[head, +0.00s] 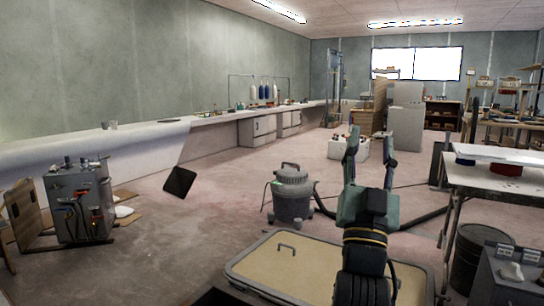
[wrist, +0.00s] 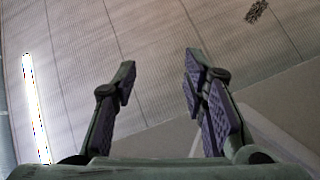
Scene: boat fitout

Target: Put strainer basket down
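My gripper (head: 371,143) is raised in front of me in the head view, with its two fingers pointing up and spread apart. In the wrist view, my gripper (wrist: 160,70) is also open, with nothing between its fingers and the ceiling behind them. I cannot make out a strainer basket in either view.
A grey vacuum (head: 292,196) with a dark hose stands on the floor ahead. A tan-topped tray or hatch (head: 300,262) lies close in front. A white table (head: 505,180) stands at right. A grey machine (head: 80,205) stands at left. Floor between machine and vacuum is mostly clear.

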